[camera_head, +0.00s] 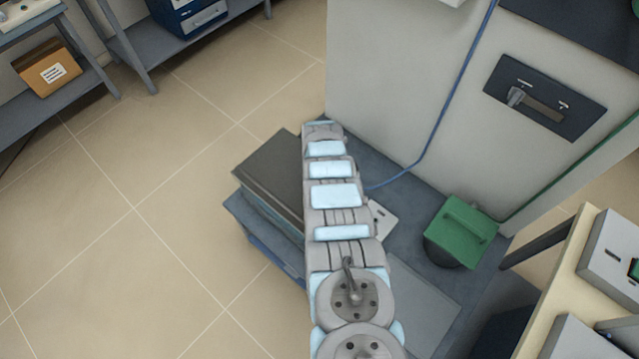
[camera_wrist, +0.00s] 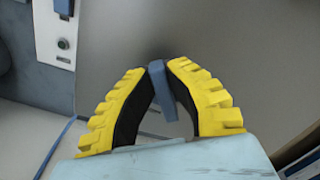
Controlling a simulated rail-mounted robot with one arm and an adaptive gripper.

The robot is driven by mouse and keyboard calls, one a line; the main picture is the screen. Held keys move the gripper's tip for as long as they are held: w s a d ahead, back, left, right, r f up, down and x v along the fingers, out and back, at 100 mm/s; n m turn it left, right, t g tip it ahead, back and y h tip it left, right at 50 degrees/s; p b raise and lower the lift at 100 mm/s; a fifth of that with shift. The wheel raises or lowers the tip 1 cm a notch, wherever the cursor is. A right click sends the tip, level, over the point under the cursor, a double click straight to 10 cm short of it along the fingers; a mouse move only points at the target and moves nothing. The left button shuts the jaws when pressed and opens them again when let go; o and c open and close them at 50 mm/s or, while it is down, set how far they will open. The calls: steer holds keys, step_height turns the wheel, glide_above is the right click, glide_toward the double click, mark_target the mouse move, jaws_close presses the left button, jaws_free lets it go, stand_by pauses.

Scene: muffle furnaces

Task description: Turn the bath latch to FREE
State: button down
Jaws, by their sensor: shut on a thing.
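In the wrist view, a blue-grey lever (camera_wrist: 163,90) stands between the fingertips of my gripper (camera_wrist: 158,70). The yellow fingers with black inner pads are shut on it from both sides. It looks like the bath latch, in front of a plain grey surface (camera_wrist: 225,35). No FREE marking is readable. In the head view, my arm reaches away up the picture and its own links hide the gripper and the lever. A separate dark panel with a grey handle (camera_head: 515,97) is on the pale cabinet at upper right, apart from my arm.
A dark-topped box (camera_head: 268,172) stands left of my arm. A green-topped container (camera_head: 462,230) is to the right, and a blue cable (camera_head: 440,115) hangs down the cabinet. A light switch panel (camera_wrist: 64,47) shows in the wrist view. The tiled floor (camera_head: 140,240) at left is clear.

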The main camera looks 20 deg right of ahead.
steer(key=shift+a+f+m, duration=0.1)
steer(key=shift+f+m, duration=0.05)
steer(key=shift+m, duration=0.25)
stand_by(0.4)
stand_by(0.4)
steer(key=shift+w+a+m, duration=0.1)
steer(key=shift+w+m, duration=0.05)
steer(key=shift+m, duration=0.85)
stand_by(0.5)
steer(key=shift+a+m+b, duration=0.1)
steer(key=shift+m+b, duration=0.2)
steer(key=shift+m, duration=0.2)
steer(key=shift+w+a+m+b, duration=0.15)
steer(key=shift+m+b, duration=0.15)
steer(key=shift+m, duration=0.55)
steer(key=shift+w+d+m+b, duration=0.15)
steer(key=shift+m+b, duration=0.1)
steer(key=shift+m, duration=0.6)
steer(key=shift+a, duration=0.1)
steer(key=c, duration=1.1)
jaws_free()
steer(key=shift+o, duration=0.2)
